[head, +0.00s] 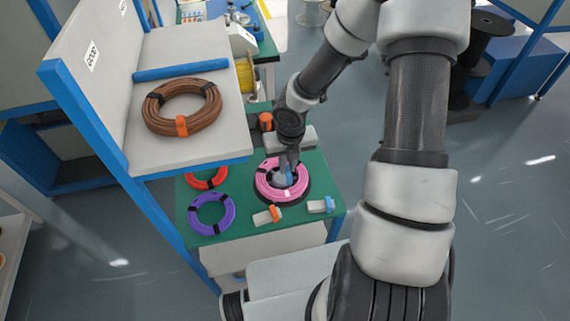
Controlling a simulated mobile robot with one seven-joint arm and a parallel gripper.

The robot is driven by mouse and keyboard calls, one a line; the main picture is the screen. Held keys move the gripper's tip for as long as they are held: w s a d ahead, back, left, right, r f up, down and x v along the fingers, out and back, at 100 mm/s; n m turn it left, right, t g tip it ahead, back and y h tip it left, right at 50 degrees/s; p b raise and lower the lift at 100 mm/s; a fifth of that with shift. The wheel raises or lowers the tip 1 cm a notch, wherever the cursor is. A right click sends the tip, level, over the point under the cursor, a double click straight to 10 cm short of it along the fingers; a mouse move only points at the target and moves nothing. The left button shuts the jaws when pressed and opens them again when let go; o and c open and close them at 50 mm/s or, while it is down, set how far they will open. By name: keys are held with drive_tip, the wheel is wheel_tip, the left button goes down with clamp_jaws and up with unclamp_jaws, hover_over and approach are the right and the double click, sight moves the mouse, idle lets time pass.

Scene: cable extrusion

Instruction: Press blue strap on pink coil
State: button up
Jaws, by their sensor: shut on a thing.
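The pink coil (268,190) lies on the green table top (320,180), with dark bands around it and a dark round base under it. My gripper (288,170) points down over the coil's upper right part. It is shut on the blue strap (289,179), of which a small blue piece shows at the fingertips. The fingertips are small in the head view, and the arm covers part of the coil. I cannot tell whether the strap touches the coil.
A purple coil (197,224) and a red coil (221,180) lie to the left. Small holders with an orange strap (275,212) and a blue piece (328,204) stand at the front. A grey shelf (222,140) with a brown coil (204,117) rises at the left.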

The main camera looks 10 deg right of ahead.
drive_tip(key=b, duration=0.7)
hover_over(287, 190)
drive_tip(key=shift+s+f, duration=0.2)
drive_tip(key=shift+f, duration=3.65)
drive_tip(key=shift+f, duration=0.1)
drive_tip(key=shift+f+b, duration=1.05)
drive_tip(key=shift+f, duration=0.35)
drive_tip(key=shift+f, duration=0.6)
drive_tip(key=o, duration=0.9)
drive_tip(key=shift+r, duration=0.1)
wheel_tip(287, 190, up, 8)
drive_tip(key=p, duration=0.8)
